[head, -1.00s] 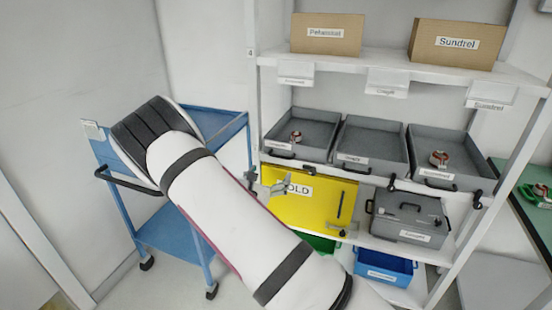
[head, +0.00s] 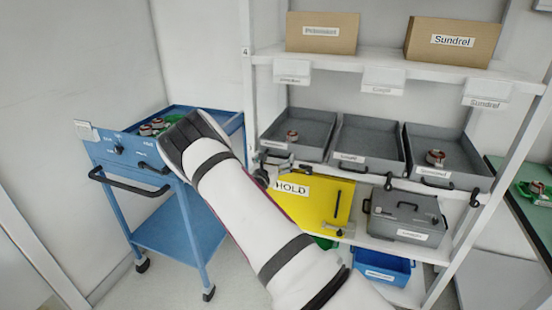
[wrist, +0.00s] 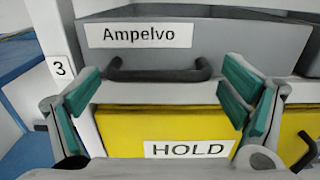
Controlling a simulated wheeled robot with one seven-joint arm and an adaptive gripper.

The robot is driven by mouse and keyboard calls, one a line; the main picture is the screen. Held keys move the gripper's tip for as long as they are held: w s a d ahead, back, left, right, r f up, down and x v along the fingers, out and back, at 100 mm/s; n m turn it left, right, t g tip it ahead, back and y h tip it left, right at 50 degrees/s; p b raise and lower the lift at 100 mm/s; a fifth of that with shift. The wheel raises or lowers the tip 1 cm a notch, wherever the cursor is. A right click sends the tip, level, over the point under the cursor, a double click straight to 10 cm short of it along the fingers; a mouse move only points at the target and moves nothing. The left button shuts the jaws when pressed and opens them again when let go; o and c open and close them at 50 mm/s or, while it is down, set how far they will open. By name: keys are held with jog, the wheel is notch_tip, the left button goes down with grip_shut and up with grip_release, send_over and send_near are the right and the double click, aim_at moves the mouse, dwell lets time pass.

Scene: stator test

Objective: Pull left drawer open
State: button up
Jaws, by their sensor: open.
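The left drawer (head: 302,132) is an open-topped grey tray at the left of the middle shelf, with a small red and white part inside. In the wrist view the drawer front (wrist: 222,45) carries the label "Ampelvo". Its dark bar handle (wrist: 160,74) runs across below the label. My gripper (wrist: 163,88) is open, with green-padded fingers standing apart on either side of the handle in the picture. Nothing is between the pads that I can see as gripped. In the head view my gripper (head: 272,172) is by the drawer's lower front, partly hidden by my arm.
Below the drawer is a yellow HOLD panel (head: 315,203). Two more grey drawers (head: 367,142) (head: 449,153) stand to the right. A grey lidded case (head: 405,217) and blue bin (head: 382,267) sit lower right. A blue cart (head: 150,203) stands left of the rack.

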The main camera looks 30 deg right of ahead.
jog(key=shift+w+d, duration=0.3)
jog(key=shift+d, duration=0.15)
jog(key=c, duration=1.4)
jog(key=p+v, duration=0.9)
jog(key=v, duration=1.3)
jog(key=shift+s, duration=0.25)
jog(key=shift+c, duration=0.2)
jog(key=shift+s+a+f, duration=0.15)
jog(key=shift+s+a, duration=0.25)
jog(key=shift+a, duration=0.05)
jog(key=o, duration=1.4)
jog(key=shift+o, duration=0.2)
